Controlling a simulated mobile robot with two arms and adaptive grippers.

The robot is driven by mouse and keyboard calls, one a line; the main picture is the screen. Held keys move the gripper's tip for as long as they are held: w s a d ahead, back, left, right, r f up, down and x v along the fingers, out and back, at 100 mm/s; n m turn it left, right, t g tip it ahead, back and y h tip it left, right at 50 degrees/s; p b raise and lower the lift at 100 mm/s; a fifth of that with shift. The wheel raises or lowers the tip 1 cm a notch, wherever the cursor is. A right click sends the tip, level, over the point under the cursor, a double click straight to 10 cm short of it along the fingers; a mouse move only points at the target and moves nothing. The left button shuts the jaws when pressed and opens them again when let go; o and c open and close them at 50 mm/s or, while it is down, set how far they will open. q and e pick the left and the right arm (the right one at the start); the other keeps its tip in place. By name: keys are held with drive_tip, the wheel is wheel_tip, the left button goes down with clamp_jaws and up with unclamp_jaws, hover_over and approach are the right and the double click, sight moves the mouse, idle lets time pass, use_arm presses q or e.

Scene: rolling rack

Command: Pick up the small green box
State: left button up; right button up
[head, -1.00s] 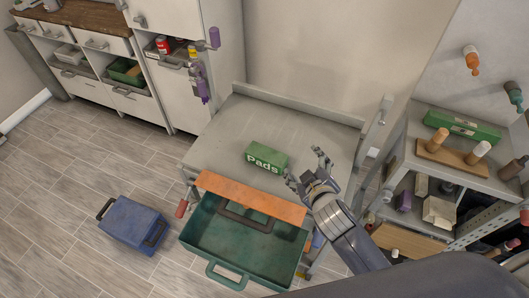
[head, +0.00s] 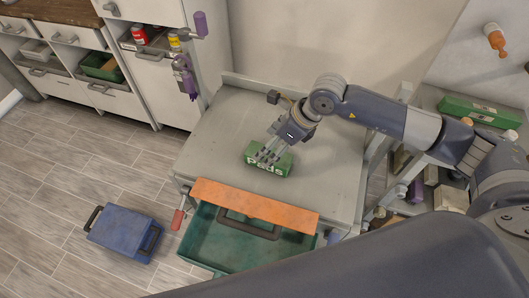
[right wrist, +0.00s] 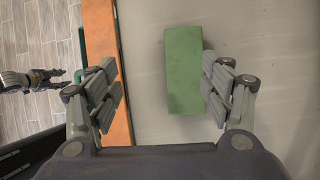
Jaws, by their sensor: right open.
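The small green box (head: 283,170), with "Pads" lettered in white, lies on the grey top of the rolling cart. My right gripper (head: 268,153) reaches over it from above, and its fingers hide part of the box. In the right wrist view my right gripper (right wrist: 163,84) is open, with the green box (right wrist: 183,72) between the lines of its fingers, nearer the right-hand finger. I cannot tell whether that finger touches it. My left gripper (right wrist: 48,78) shows small at the left of the right wrist view; its opening is unclear.
The cart top (head: 215,135) is otherwise mostly clear. An orange strip (head: 255,203) and an open green toolbox (head: 210,240) are at its front. A blue case (head: 124,232) sits on the floor at left. A shelf with a longer green box (head: 478,110) stands at right.

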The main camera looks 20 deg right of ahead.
sight(274, 148)
drive_tip(key=d, duration=0.1)
drive_tip(key=d+h, duration=0.1)
drive_tip(key=w+d+f, duration=0.1)
drive_tip(key=shift+h, duration=0.3)
drive_tip(key=p+x, duration=0.1)
drive_tip(key=x, duration=0.3)
drive_tip(key=shift+w+a+f, duration=0.1)
drive_tip(key=shift+f, duration=0.15)
drive_tip(key=shift+p+x, duration=1.3)
drive_tip(key=shift+x, duration=1.05)
drive_tip(key=shift+w+a+f, duration=0.1)
drive_tip(key=shift+w+f, duration=0.15)
drive_tip(key=shift+f, duration=0.15)
drive_tip(key=c, duration=1.3)
